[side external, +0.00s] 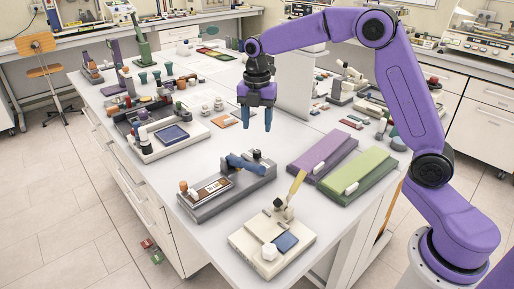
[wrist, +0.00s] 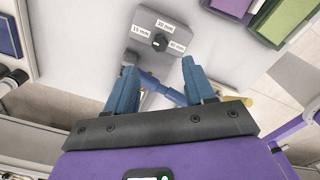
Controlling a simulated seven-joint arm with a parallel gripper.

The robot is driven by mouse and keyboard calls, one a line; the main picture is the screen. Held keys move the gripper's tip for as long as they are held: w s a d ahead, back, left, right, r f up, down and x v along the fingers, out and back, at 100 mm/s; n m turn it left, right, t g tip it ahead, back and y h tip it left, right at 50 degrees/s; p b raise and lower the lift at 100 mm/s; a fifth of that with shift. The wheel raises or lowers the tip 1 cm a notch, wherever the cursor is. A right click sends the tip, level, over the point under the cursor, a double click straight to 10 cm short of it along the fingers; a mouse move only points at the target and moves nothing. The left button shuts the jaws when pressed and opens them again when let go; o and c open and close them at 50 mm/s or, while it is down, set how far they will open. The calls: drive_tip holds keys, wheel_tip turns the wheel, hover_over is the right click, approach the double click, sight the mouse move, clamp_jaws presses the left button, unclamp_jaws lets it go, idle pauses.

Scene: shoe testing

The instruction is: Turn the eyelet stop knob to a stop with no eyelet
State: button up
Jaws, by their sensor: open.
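The eyelet stop knob (wrist: 160,42) is a small black knob on a grey plate (wrist: 182,66) in the wrist view. The knob's exact pointing direction is too small to tell. My gripper (wrist: 159,66) is open and empty, its blue fingers apart and short of the knob in the picture. In the side view my gripper (side external: 257,124) hangs above the bench, behind the grey press (side external: 230,192) with a blue lever (side external: 247,165).
A purple case (side external: 322,153) and a green case (side external: 357,176) lie right of the press. A cream device with a blue pad (side external: 286,243) stands in front. Another device with a dark blue pad (side external: 171,134) stands left. Bare white bench lies around the press.

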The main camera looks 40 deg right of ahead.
sight(257, 151)
wheel_tip(257, 151, down, 9)
idle(0.4)
clamp_jaws()
